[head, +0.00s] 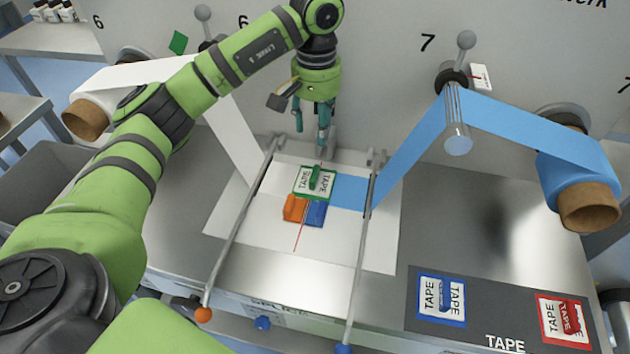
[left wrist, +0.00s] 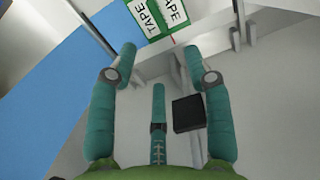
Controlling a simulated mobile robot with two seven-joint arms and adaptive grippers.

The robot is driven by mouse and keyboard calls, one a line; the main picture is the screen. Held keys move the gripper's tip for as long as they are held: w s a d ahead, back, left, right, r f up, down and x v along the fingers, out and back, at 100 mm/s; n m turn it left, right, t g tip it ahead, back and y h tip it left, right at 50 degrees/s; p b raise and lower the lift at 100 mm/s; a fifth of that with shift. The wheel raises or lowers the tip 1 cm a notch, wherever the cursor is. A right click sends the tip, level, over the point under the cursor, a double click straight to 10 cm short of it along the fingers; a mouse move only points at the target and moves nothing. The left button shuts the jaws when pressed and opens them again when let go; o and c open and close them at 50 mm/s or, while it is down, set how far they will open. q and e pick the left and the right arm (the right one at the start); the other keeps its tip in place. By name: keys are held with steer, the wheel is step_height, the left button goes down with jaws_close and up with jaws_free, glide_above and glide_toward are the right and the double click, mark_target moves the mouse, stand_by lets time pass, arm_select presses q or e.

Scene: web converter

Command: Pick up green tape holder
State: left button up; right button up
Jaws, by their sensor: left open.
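The green tape holder (head: 315,182) is a flat, green-bordered plate marked TAPE, with a green handle in its middle. It lies on the white sheet between the two metal rods, just above an orange block and a blue block. It also shows at the top edge of the left wrist view (left wrist: 158,14), partly cut off. My left gripper (head: 312,125) is above and behind the holder, fingers pointing down, open and empty. Its spread teal fingers show in the left wrist view (left wrist: 160,65), apart from the holder. My right gripper is not in view.
The orange block (head: 294,208) and blue block (head: 316,213) sit directly in front of the holder. Metal rods (head: 240,230) flank it. A blue web (head: 405,150) runs up to the right. Blue (head: 441,300) and red (head: 564,320) tape holders lie on the dark mat at front right.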

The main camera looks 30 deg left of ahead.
mark_target(317, 174)
arm_select(q)
steer(key=f+b, duration=0.3)
steer(key=s+f+b, duration=0.1)
steer(key=f, duration=0.1)
steer(key=shift+s+d+f+b, duration=0.1)
steer(key=shift+d+f+b, duration=0.05)
steer(key=shift+d+b, duration=0.2)
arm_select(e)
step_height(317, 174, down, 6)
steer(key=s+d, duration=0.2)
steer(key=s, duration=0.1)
arm_select(q)
steer(key=shift+w+a+f, duration=0.1)
steer(key=shift+w+f, duration=0.1)
steer(key=shift+f, duration=0.1)
steer(key=shift+s+f+p, duration=0.1)
steer(key=shift+f+p, duration=0.5)
steer(key=shift+p, duration=0.05)
steer(key=shift+s+f, duration=0.1)
steer(key=shift+f, duration=0.2)
steer(key=f+p, duration=0.2)
steer(key=f, duration=0.2)
steer(key=shift+w+f, duration=0.2)
steer(key=shift+f, duration=0.1)
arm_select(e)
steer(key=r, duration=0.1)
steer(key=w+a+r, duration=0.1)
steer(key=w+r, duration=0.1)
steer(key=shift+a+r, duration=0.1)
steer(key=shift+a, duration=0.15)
